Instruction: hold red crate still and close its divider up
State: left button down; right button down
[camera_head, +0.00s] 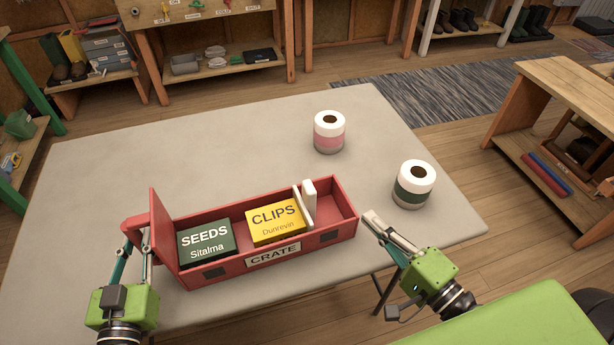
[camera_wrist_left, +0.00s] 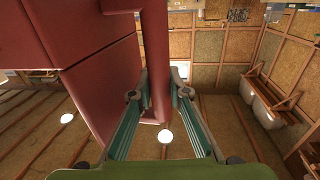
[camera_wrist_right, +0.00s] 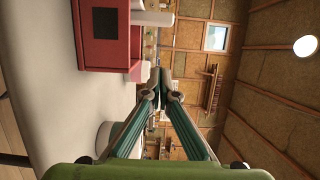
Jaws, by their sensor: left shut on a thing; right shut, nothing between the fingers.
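The red crate (camera_head: 305,243) stands on the grey table, its label reading CRATE. A green SEEDS box (camera_head: 206,241) and a yellow CLIPS box (camera_head: 274,221) lie inside it. The white divider (camera_head: 309,203) stands upright to the right of the CLIPS box, with an empty space on its right. My left gripper (camera_head: 136,238) is shut on the crate's handle (camera_head: 137,225) at its left end; the handle also shows between the fingers in the left wrist view (camera_wrist_left: 156,60). My right gripper (camera_head: 372,219) is shut and empty, just right of the crate's right end (camera_wrist_right: 104,40).
A pink-banded roll (camera_head: 329,132) and a green-banded roll (camera_head: 413,184) stand on the table (camera_head: 100,150), behind and to the right of the crate. The table's back left is clear. A wooden shelf unit (camera_head: 560,130) stands at the right.

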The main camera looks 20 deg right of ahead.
pick_arm(q)
jog(key=c, duration=2.2)
grip_release()
jog(key=shift+r, duration=0.25)
jog(key=o, duration=0.4)
jog(key=shift+c, duration=0.2)
jog(key=shift+f, duration=0.5)
jog(key=s+a, duration=0.1)
jog(key=s, duration=1.1)
jog(key=shift+a+r, duration=0.35)
jog(key=shift+f, duration=0.1)
